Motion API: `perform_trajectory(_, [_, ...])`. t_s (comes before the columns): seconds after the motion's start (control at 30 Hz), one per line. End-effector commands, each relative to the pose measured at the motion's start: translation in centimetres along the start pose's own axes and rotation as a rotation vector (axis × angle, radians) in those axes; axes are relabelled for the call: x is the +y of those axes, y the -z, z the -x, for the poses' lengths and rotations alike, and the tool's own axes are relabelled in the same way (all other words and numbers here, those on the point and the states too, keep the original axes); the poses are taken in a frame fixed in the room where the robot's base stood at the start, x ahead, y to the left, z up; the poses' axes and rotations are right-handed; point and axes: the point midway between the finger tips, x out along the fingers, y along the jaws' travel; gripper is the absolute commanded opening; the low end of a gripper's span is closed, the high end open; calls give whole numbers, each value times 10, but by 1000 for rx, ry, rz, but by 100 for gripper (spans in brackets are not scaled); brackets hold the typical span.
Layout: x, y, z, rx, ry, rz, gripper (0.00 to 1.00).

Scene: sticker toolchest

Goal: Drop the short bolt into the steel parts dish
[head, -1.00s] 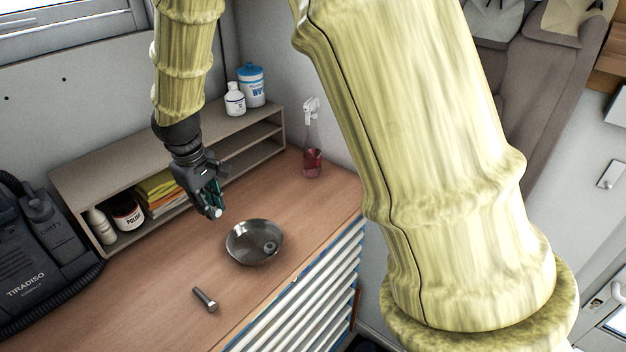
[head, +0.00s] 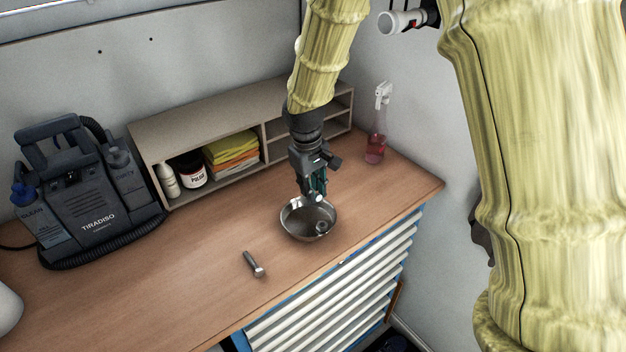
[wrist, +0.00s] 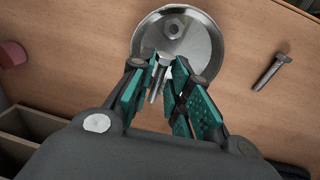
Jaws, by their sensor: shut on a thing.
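My gripper (head: 316,192) is shut on a small silver bolt, and its fingers hang over the back part of the steel parts dish (head: 290,222). The held bolt (wrist: 157,80) shows between the teal finger pads in the wrist view; its pale end shows at the fingertips in the head view. The dish (wrist: 212,52) is round and shiny and lies just beyond the fingertips in the wrist view. A grey nut (wrist: 173,29) sits inside it. A second bolt (head: 254,264) lies on the bench, left and in front of the dish; it also shows in the wrist view (wrist: 272,72).
A wooden shelf (head: 190,130) with bottles and folded cloths stands behind the dish. A spray bottle (head: 377,135) stands at the back right. A dark cleaning machine (head: 85,195) stands at the left. The bench (head: 190,285) is clear around the loose bolt.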

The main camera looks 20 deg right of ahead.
Motion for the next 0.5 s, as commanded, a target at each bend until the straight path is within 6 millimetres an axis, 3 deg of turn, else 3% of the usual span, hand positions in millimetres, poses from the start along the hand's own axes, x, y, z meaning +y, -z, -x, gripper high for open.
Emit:
perform_trajectory(0.43, [0,0,-8,0,0,-1,0])
perform_trajectory(0.47, [0,0,-8,0,0,-1,20])
perform_trajectory(0.5, [0,0,-8,0,0,-1,28])
